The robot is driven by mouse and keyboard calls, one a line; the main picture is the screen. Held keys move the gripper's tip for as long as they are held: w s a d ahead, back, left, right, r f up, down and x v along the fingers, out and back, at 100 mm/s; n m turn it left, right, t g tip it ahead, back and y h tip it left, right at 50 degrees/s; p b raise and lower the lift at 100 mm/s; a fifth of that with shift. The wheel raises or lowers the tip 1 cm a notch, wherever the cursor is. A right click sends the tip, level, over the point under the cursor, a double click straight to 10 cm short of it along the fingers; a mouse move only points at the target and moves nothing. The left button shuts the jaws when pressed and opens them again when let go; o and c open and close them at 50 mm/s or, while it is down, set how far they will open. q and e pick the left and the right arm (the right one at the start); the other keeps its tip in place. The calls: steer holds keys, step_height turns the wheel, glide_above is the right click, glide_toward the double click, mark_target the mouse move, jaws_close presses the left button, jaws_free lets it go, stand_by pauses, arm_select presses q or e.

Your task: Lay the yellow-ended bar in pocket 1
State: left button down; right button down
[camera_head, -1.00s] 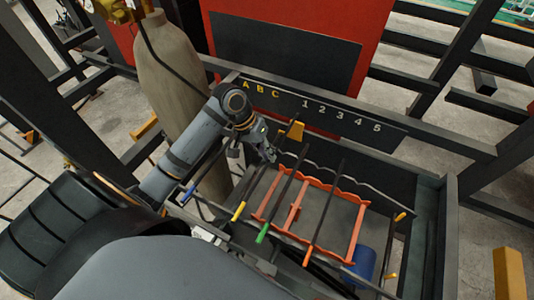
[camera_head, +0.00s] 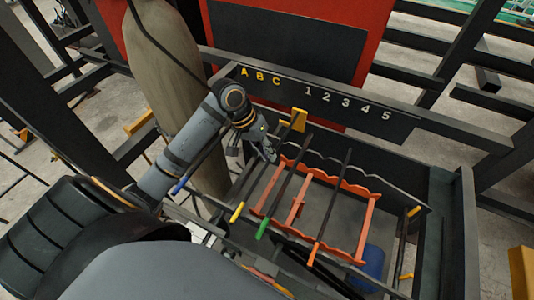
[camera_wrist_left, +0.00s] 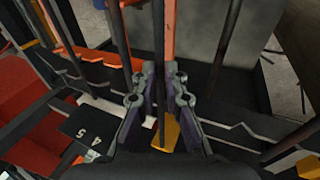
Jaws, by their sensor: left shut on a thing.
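The yellow-ended bar (camera_head: 239,211) slants up from its yellow tip to my left gripper (camera_head: 271,153) in the head view. It appears just left of the orange rack's left edge. My left gripper is shut on this dark bar; the wrist view shows the shaft (camera_wrist_left: 161,105) between the fingers (camera_wrist_left: 158,100). The orange rack (camera_head: 360,190) has notched rails. The labels A B C and 1 to 5 are on a dark plate (camera_head: 330,103) behind it; which pocket lies under the bar is not clear. My right gripper is not in view.
A green-ended bar (camera_head: 262,228) and an orange-ended bar (camera_head: 313,253) lie across the rack. A blue-ended bar (camera_head: 180,186) is at the left. A yellow tab (camera_head: 298,118) stands beyond my gripper. Dark trough walls (camera_head: 445,235) surround the rack; a blue cylinder (camera_head: 371,262) lies low at right.

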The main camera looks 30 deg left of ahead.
arm_select(q)
steer(key=shift+f+b, duration=0.7)
steer(key=shift+f, duration=0.7)
steer(key=c, duration=1.3)
jaws_free()
steer(key=shift+c, duration=0.2)
steer(key=v, duration=1.2)
steer(key=shift+d, duration=0.1)
